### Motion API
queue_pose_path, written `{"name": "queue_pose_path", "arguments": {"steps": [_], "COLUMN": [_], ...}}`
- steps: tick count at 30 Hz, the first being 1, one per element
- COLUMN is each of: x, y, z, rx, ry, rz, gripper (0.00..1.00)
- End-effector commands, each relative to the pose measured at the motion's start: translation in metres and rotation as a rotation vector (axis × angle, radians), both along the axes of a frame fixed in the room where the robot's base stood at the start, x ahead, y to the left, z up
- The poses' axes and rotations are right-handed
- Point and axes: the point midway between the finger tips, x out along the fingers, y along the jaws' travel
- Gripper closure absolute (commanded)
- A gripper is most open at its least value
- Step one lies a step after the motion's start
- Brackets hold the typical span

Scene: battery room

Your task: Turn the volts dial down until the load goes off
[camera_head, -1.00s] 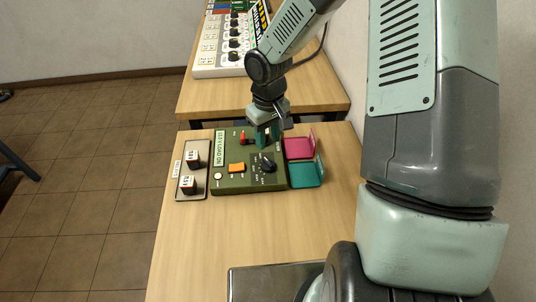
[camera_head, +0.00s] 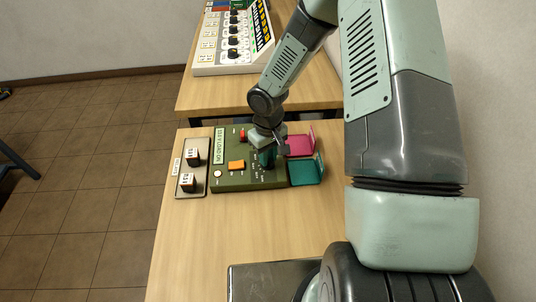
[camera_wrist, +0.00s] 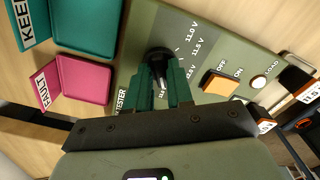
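The green tester panel (camera_head: 225,183) lies on the wooden table, with a label strip that appears to read "LOAD ON". Its black volts dial (camera_wrist: 158,58) shows at the fingertips in the wrist view, beside voltage marks such as 11.0 V and 11.5 V. My gripper (camera_wrist: 161,80) is over the dial with its two green fingers apart, one toward each side of the knob. I cannot tell whether they touch it. In the head view my gripper (camera_head: 267,160) hides the dial. The round load lamp (camera_wrist: 259,82) looks pale and bright.
An orange off/on switch (camera_wrist: 222,83) sits near the dial. A pink tray (camera_head: 300,144) and a teal tray (camera_head: 305,171) adjoin the panel's right side. A grey tray (camera_head: 179,167) with two battery blocks is at its left. The table in front is clear.

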Motion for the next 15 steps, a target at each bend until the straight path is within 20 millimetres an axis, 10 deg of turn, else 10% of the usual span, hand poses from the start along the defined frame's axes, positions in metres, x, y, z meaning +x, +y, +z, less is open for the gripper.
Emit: {"name": "queue_pose_path", "arguments": {"steps": [15], "x": [0.0001], "y": [-0.0003], "z": [0.0003], "rx": [-0.001], "ry": [-0.001], "rz": [0.037], "gripper": [1.0]}}
